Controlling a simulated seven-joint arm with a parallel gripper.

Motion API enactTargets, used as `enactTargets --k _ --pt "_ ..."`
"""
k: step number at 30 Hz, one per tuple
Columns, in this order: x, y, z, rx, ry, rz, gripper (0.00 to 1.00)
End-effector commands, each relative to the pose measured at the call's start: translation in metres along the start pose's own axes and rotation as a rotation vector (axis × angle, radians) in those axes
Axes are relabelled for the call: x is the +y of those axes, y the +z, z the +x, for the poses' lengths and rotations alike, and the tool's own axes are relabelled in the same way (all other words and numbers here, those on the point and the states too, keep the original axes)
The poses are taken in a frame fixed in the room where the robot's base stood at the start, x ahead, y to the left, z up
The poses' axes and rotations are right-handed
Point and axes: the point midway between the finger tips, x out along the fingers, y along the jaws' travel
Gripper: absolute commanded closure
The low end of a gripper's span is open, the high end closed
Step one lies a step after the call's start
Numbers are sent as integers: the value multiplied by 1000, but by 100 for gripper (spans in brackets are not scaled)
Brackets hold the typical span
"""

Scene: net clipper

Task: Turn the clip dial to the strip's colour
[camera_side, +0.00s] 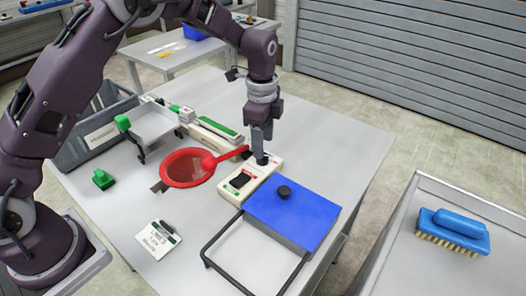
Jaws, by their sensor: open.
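A cream clipper unit (231,193) lies on the grey table, with a dark block on its top and small green and red marks. My gripper (262,153) points straight down over the unit's far end, at a small dark knob there. The fingers hide most of the knob, and I cannot tell whether they touch it. The jaws are open. A red net (187,168) lies left of the unit, its handle reaching toward my gripper. A long cream device with a green strip (220,127) lies behind the net. I cannot read any dial setting.
A blue lidded box (292,215) with a black knob and a wire frame (222,247) stand near the front. The table's right side is clear.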

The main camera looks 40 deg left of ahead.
Motion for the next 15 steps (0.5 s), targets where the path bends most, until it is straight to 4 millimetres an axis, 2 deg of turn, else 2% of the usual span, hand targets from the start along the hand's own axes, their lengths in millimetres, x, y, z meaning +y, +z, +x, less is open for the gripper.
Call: enactTargets --k 3,6,15 --pt "1 1 23 -2 3 -1 49" --pt "0 1 36 -2 1 -2 49" --pt "0 1 43 0 -1 -3 49"
